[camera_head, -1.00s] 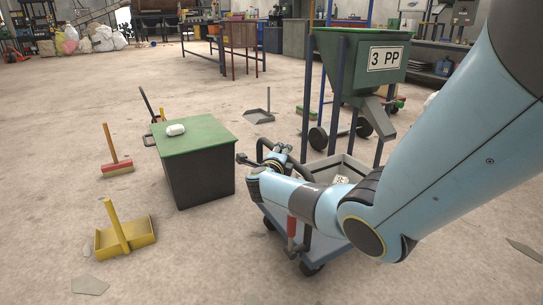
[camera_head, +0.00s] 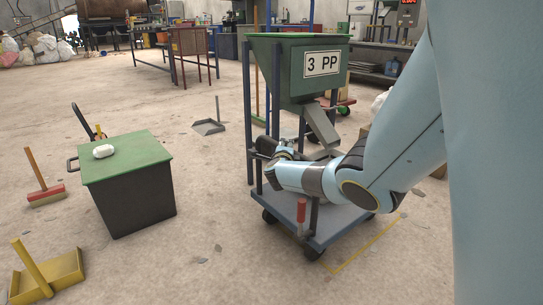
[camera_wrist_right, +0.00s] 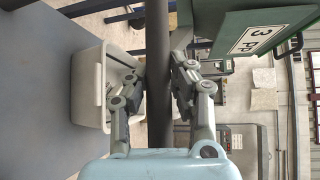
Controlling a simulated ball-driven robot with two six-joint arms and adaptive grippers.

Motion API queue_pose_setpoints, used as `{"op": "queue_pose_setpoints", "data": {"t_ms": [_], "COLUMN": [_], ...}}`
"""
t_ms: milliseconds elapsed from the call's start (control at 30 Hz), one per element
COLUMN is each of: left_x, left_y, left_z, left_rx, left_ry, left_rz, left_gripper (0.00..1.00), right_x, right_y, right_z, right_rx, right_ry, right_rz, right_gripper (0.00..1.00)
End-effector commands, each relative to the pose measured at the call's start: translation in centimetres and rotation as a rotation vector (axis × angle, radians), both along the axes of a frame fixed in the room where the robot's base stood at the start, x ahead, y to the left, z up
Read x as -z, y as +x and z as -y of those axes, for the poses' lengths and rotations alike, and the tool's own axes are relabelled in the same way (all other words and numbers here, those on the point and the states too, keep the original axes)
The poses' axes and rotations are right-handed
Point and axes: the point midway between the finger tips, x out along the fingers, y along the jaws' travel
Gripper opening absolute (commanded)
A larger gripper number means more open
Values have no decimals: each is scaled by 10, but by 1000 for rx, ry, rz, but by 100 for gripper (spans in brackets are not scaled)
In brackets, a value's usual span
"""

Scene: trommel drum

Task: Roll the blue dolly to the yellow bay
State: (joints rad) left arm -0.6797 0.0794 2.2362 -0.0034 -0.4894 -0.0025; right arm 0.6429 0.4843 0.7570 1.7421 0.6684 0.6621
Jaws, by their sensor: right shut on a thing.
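The blue dolly (camera_head: 340,222) stands on black castors below the green "3 PP" hopper, partly hidden by my right arm. My right gripper (camera_head: 274,155) is at the dolly's upright handle end. In the right wrist view its fingers (camera_wrist_right: 160,88) are closed on the dark handle bar (camera_wrist_right: 159,50). A light grey bin (camera_wrist_right: 104,85) is on the dolly's deck, mostly hidden in the head view. A yellow line (camera_head: 365,244) on the floor, seen along the dolly's right front side, looks like the bay's edge; the rest of the bay is hidden. My left gripper is out of view.
The green hopper (camera_head: 285,70) with its chute stands just behind the dolly. Floor between box and dolly is mostly clear.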

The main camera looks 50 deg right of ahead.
Motion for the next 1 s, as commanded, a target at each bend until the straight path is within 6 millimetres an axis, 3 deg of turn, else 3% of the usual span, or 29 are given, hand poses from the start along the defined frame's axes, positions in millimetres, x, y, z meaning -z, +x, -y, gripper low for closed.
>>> {"op": "queue_pose_setpoints", "data": {"t_ms": [33, 200, 400, 967, 1000], "left_x": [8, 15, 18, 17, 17], "left_y": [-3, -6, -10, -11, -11], "left_z": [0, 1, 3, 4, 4], "left_rx": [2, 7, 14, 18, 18], "left_ry": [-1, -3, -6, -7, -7], "left_rz": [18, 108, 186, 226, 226], "left_gripper": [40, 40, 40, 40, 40], "right_x": [8, 8, 7, 5, 5], "right_y": [-7, -14, -20, -22, -22], "right_z": [12, 42, 65, 77, 77], "right_rx": [4, 4, 3, 2, 3], "right_ry": [0, 1, 3, 3, 2], "right_rz": [-13, -13, -12, -9, -10], "right_gripper": [0, 0, 0, 0, 23]}}
